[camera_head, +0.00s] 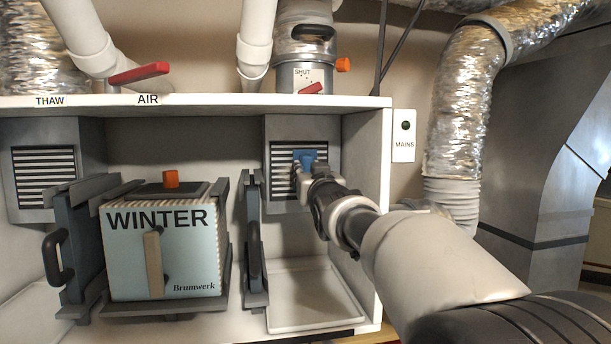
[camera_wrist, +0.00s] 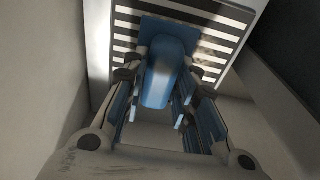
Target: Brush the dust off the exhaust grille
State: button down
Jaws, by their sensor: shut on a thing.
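A blue brush (camera_wrist: 170,75) is in my gripper (camera_head: 306,182). Its wide flat head lies at or against the striped grille (camera_head: 284,158) on the back wall of the right bay; I cannot tell if it touches. In the wrist view the fingers close on both sides of the brush handle, and the grille (camera_wrist: 128,27) fills the top behind it. Dark grey smudges show on the slats right of the brush head. The brush head and gripper hide part of the grille. In the head view the brush (camera_head: 304,157) shows only as a small blue patch.
A similar grille (camera_head: 45,177) is at left. The pale blue WINTER box (camera_head: 120,260) stands in a dark frame. A dark upright with a handle (camera_head: 253,240) borders the right bay, with a white tray (camera_head: 314,322) below. The shelf's right wall (camera_head: 367,190) is close to my arm.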

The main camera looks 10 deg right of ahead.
jog(key=shift+a+b, duration=0.95)
jog(key=shift+a, duration=0.15)
jog(key=shift+d, duration=0.1)
jog(key=shift+d+b, duration=0.95)
jog(key=shift+d, duration=0.05)
jog(key=shift+a+b, duration=1.1)
jog(key=shift+b, duration=2.7)
jog(key=shift+s, duration=0.1)
jog(key=s+b, duration=0.5)
jog(key=s, duration=0.2)
jog(key=shift+s, duration=0.4)
